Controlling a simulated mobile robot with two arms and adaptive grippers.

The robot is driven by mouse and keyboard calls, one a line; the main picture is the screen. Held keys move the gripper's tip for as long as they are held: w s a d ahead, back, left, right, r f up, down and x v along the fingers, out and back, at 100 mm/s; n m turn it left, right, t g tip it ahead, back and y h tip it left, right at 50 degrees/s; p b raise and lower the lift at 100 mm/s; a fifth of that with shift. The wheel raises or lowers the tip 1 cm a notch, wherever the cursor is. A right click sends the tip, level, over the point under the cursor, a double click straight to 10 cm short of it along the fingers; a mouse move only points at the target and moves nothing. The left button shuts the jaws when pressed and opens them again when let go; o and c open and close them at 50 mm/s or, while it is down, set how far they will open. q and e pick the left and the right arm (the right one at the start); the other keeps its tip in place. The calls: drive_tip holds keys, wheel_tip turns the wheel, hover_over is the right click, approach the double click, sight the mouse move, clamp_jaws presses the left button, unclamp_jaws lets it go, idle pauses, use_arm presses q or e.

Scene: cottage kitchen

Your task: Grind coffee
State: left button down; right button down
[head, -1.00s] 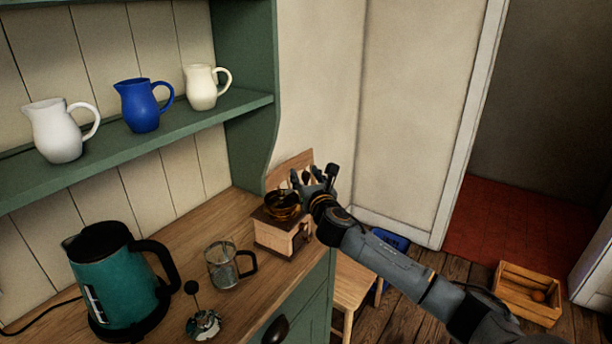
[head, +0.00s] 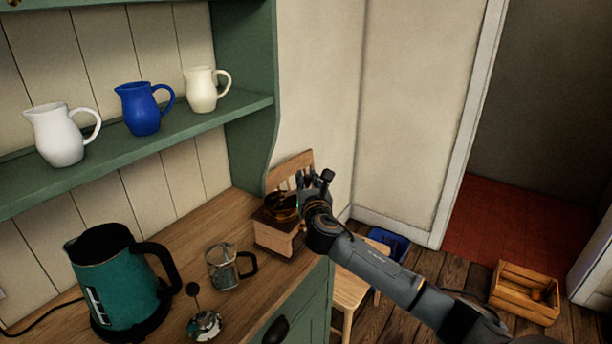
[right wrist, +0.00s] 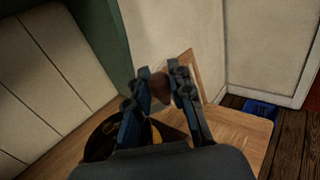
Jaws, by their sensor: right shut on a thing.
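The wooden coffee grinder (head: 278,238) stands on the counter near its far right end, with a dark metal bowl (head: 281,207) on top. My right gripper (head: 312,184) is above the grinder's right side. In the right wrist view its fingers (right wrist: 162,82) are shut on the brown knob (right wrist: 160,88) of the grinder's handle. The fingers and hand hide most of the handle and part of the bowl. My left gripper is not in view.
A glass mug (head: 224,266), a press plunger with lid (head: 204,323) and a teal kettle (head: 115,283) stand on the counter (head: 185,235). Several jugs sit on the green shelf above. A chair (head: 349,288) and a wooden crate (head: 525,306) are to the right.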

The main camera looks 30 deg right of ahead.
drive_tip(key=m+g+h+p, duration=0.1)
drive_tip(key=s+m+g+h, duration=0.1)
drive_tip(key=h, duration=0.1)
drive_tip(key=shift+s+a+r+m+p, duration=0.15)
drive_tip(key=shift+s+a+m+p, duration=0.15)
drive_tip(key=shift+a+p, duration=0.1)
drive_tip(key=m+g+h, duration=0.1)
drive_tip(key=s+m+g+h+p, duration=0.1)
drive_tip(key=g+h, duration=0.1)
drive_tip(key=shift+s+a+m+h, duration=0.2)
drive_tip(key=shift+a+m+h, duration=0.1)
drive_tip(key=shift+a+m, duration=0.1)
drive_tip(key=shift+s+a+m+g+h, duration=0.5)
drive_tip(key=shift+m+g, duration=0.35)
drive_tip(key=shift+g, duration=0.4)
drive_tip(key=shift+s+a+m+g+h, duration=0.3)
drive_tip(key=shift+m+g+h, duration=0.5)
drive_tip(key=shift+g, duration=0.5)
drive_tip(key=shift+s+a+m+g+h, duration=0.4)
drive_tip(key=shift+m+g, duration=0.55)
drive_tip(key=shift+g, duration=0.3)
drive_tip(key=shift+f, duration=0.2)
drive_tip(key=c, duration=1.2)
unclamp_jaws()
drive_tip(key=shift+o, duration=0.2)
